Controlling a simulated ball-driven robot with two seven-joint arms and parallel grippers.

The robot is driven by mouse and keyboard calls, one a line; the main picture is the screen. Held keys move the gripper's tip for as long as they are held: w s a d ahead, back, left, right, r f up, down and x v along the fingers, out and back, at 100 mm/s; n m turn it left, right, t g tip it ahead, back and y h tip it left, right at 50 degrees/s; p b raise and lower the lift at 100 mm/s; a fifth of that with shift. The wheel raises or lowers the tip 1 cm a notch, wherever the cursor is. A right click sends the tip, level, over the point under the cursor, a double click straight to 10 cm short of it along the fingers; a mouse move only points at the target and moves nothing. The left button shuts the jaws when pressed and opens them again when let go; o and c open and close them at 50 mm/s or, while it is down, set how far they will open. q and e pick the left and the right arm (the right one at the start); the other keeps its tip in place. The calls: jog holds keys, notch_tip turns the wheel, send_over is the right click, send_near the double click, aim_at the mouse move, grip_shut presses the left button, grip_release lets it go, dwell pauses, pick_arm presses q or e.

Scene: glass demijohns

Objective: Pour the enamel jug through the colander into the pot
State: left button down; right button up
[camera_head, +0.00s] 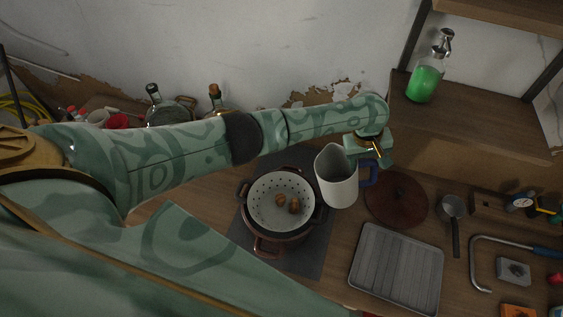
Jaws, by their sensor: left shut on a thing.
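The white enamel jug (337,178) is just right of the pot in the head view, its blue handle (369,173) on the right. My left gripper (372,157) is shut on the jug at its handle side; its fingertips are partly hidden. The jug looks close to upright, and I cannot tell its height above the table. The white colander (267,216) sits in the top of the brown pot (267,244). Several small brown lumps (288,204) lie in the colander. My right gripper is not in view.
A brown round lid (397,198) lies right of the jug. A grey ribbed tray (397,268) lies in front, with a small pan (453,212) beside it. A bottle of green liquid (425,84) stands on a raised shelf. Bottles stand behind my left arm.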

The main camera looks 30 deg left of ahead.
aim_at(374, 166)
pick_arm(q)
jog(key=shift+w+d+f+g+y+b, duration=0.45)
jog(key=shift+f+b, duration=0.25)
jog(key=shift+b, duration=0.65)
jog(key=shift+w+d+f+g+y+b, duration=0.25)
jog(key=shift+w+d+f+y+b, duration=0.25)
jog(key=shift+b, duration=0.85)
jog(key=shift+s+d+b, duration=0.1)
jog(key=shift+s+b, duration=0.05)
jog(key=shift+b, duration=0.55)
jog(key=shift+f, duration=0.1)
